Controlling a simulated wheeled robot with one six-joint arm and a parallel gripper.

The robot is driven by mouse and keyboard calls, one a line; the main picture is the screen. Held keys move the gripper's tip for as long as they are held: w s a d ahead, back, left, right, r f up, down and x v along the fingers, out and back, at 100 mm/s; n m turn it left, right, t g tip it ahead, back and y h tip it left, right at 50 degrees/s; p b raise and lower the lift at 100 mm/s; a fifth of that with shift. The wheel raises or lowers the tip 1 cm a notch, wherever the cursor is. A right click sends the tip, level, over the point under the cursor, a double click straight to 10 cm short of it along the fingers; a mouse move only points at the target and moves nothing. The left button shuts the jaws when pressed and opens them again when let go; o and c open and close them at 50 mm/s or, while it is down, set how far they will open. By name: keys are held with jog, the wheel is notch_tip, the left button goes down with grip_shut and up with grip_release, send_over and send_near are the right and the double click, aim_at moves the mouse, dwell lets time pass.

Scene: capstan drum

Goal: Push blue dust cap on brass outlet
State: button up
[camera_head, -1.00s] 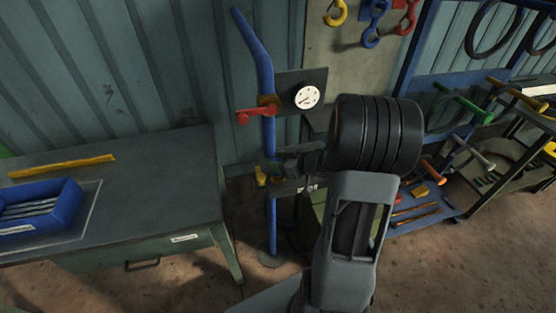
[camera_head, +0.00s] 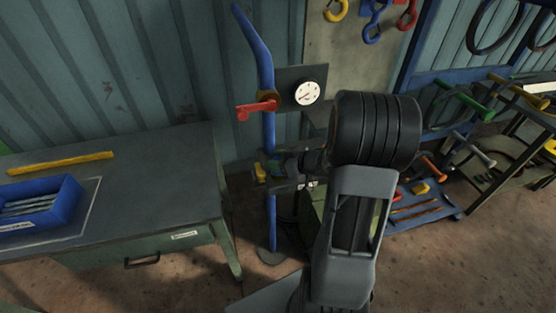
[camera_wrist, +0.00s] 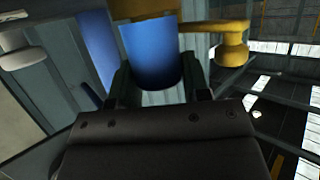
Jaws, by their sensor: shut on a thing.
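The blue dust cap (camera_wrist: 150,52) shows large between the two fingers in the wrist view. My gripper (camera_wrist: 158,82) is shut on its sides. In the head view my gripper (camera_head: 272,168) is at the blue standpipe, below the red lever, and the cap there is dark and hard to make out. A yellow fitting with a rounded knob (camera_wrist: 232,50) is just beyond and right of the cap in the wrist view. The brass outlet is not clearly seen; the cap and gripper hide that spot, so I cannot tell whether the cap touches it.
The blue standpipe (camera_head: 267,72) carries a red lever (camera_head: 257,109) and a white gauge (camera_head: 307,93). A bench (camera_head: 150,190) with a blue tray (camera_head: 66,203) stands left. Hooks hang on the wall board. A tool rack and shelves stand right. Floor between bench and arm is open.

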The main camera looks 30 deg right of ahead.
jog(key=shift+f, duration=0.15)
jog(key=o, duration=1)
jog(key=v, duration=1.4)
jog(key=shift+w+p, duration=0.1)
jog(key=shift+p, duration=0.3)
jog(key=w+r+m+t+h, duration=0.1)
jog(key=w+r+m+h, duration=0.3)
jog(key=w+r+h, duration=0.5)
jog(key=s+a+f+m+g, duration=0.1)
jog(key=s+a+g, duration=0.1)
jog(key=s+a, duration=0.2)
jog(key=s+a+f+g+y, duration=0.1)
jog(key=s+a+f+g, duration=0.1)
jog(key=s+a, duration=0.3)
jog(key=s+a+f+m+g, duration=0.1)
jog(key=s+a+g, duration=0.3)
jog(key=a, duration=0.3)
jog(key=shift+s+a+f+m+y, duration=0.1)
jog(key=shift+s+a+m+y, duration=0.05)
jog(key=shift+s, duration=0.25)
jog(key=shift+s+a+f+m+y, duration=0.1)
jog(key=shift+s+m+y, duration=0.05)
jog(key=shift+s, duration=0.2)
